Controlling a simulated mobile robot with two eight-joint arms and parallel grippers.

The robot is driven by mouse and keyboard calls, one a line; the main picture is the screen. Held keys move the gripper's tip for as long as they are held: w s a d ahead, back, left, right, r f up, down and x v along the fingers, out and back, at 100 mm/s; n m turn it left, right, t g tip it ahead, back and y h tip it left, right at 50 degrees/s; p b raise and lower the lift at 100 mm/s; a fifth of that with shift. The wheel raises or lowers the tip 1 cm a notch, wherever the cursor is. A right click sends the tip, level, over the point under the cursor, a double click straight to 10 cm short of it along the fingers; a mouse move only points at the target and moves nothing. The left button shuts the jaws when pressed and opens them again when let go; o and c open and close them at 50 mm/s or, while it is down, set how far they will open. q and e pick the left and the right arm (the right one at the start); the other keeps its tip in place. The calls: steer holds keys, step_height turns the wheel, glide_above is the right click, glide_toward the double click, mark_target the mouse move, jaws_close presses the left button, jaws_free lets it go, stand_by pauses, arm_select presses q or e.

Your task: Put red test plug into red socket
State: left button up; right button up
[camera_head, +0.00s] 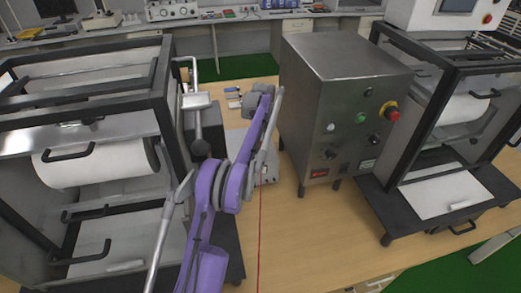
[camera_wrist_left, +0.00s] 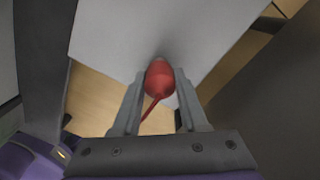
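The red test plug (camera_wrist_left: 160,78) is a rounded red body with a thin red cable. It sits between the two fingertips of my left gripper (camera_wrist_left: 160,92) in the left wrist view. Both fingers meet its sides, so the gripper appears shut on it. A pale grey surface lies just beyond the plug; I cannot tell whether they touch. In the head view the red cable (camera_head: 260,235) runs down the picture beside my purple left arm (camera_head: 233,187), and the fingers are not clearly visible. I cannot make out the red socket. My right gripper is not in view.
A steel control cabinet (camera_head: 328,110) with buttons and a red-yellow knob stands right of the arm. Black-framed machines stand at left (camera_head: 167,100) and right (camera_head: 376,188). The wooden table (camera_head: 310,240) is mostly clear in front of the cabinet.

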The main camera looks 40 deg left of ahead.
arm_select(q)
jaws_close()
